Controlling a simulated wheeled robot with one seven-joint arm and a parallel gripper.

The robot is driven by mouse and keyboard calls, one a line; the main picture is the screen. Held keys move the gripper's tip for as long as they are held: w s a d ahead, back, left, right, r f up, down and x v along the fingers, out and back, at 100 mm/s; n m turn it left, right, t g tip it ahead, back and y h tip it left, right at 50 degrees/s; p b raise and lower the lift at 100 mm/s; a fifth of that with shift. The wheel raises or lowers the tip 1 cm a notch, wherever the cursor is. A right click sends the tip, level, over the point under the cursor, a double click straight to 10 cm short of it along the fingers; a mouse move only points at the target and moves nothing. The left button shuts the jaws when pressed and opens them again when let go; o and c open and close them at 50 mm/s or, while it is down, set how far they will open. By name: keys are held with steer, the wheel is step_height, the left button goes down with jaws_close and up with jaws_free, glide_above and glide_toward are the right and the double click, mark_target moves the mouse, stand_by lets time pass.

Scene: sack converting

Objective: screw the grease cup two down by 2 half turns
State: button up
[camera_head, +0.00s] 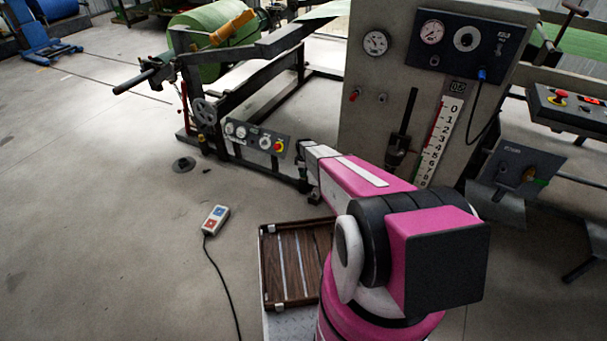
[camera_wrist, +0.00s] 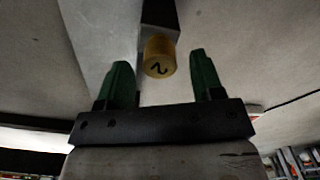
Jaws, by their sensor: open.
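The grease cup two (camera_wrist: 159,57) is a small brass-yellow cylinder with a dark "2" on its end, seen in the wrist view. It sits at the end of a dark block (camera_wrist: 160,15) against a pale grey surface. My gripper (camera_wrist: 158,68) is open, with one green finger on each side of the cup. There are visible gaps between the cup and both fingers. I cannot tell how deep the cup lies between them. In the head view, my arm reaches toward the machine frame and hides the cup.
A grey machine panel (camera_head: 360,110) with gauges stands at the upper middle. A small control box (camera_head: 258,137) with a red button is on the frame near my arm. A slatted wooden tray (camera_head: 282,297) and a corded pendant (camera_head: 216,220) lie below. The floor at left is mostly clear.

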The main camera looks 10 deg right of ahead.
step_height(320, 180, down, 2)
steer(key=c, duration=0.9)
steer(key=shift+c, duration=0.2)
steer(key=shift+m, duration=0.3)
